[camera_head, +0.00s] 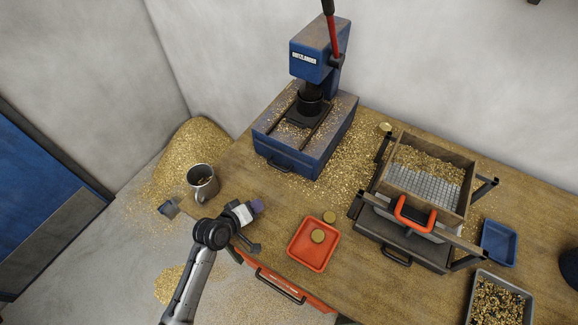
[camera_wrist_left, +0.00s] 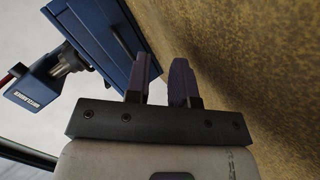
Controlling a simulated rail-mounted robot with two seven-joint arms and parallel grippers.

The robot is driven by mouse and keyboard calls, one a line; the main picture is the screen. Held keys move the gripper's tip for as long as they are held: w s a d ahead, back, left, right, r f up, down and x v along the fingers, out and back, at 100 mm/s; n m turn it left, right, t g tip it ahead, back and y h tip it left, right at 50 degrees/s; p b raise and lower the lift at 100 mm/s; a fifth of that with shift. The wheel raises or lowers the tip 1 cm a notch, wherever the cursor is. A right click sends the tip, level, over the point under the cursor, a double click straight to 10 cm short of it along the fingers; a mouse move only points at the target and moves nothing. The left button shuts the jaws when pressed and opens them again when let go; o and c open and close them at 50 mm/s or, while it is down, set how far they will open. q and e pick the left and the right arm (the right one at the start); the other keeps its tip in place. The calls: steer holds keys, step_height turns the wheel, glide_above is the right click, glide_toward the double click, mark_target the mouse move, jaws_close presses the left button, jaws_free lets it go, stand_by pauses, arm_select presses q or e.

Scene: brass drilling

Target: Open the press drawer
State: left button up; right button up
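The blue press (camera_head: 312,130) stands at the back of the wooden table, and its base also shows in the left wrist view (camera_wrist_left: 92,32). The drawer in its base looks closed, with a dark bar handle (camera_head: 279,167) low on the front. My left gripper (camera_head: 258,206) is over the table in front of the press, apart from the handle. In the left wrist view its two purple fingers (camera_wrist_left: 163,82) stand a little apart with nothing between them. My right gripper is not in view.
A metal mug (camera_head: 203,186) stands left of my left gripper. A red tray (camera_head: 306,255) with a brass disc is to its right. A sieve box (camera_head: 464,206) with an orange handle stands further right. Brass shavings (camera_head: 346,178) cover the table beside the press.

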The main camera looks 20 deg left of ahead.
mark_target(277, 166)
arm_select(q)
steer(key=w+r+n+t, duration=0.1)
steer(key=n, duration=0.1)
steer(key=r+n+t, duration=0.1)
steer(key=n, duration=0.1)
steer(key=w+n+t, duration=0.1)
steer(key=n, duration=0.1)
steer(key=shift+w+a+r+t, duration=0.25)
steer(key=shift+w+r+t, duration=0.05)
steer(key=shift+r, duration=0.1)
steer(key=shift+a+r+n+y, duration=0.15)
steer(key=shift+r+n+y, duration=0.15)
steer(key=shift+n, duration=0.5)
steer(key=shift+w+f, duration=0.2)
steer(key=shift+w, duration=0.4)
steer(key=b+x, duration=0.1)
steer(key=x, duration=0.3)
steer(key=b+x, duration=0.1)
steer(key=x, duration=0.7)
steer(key=shift+w+d+r+b, duration=0.2)
steer(key=shift+w+b, duration=0.15)
steer(key=shift+b, duration=0.05)
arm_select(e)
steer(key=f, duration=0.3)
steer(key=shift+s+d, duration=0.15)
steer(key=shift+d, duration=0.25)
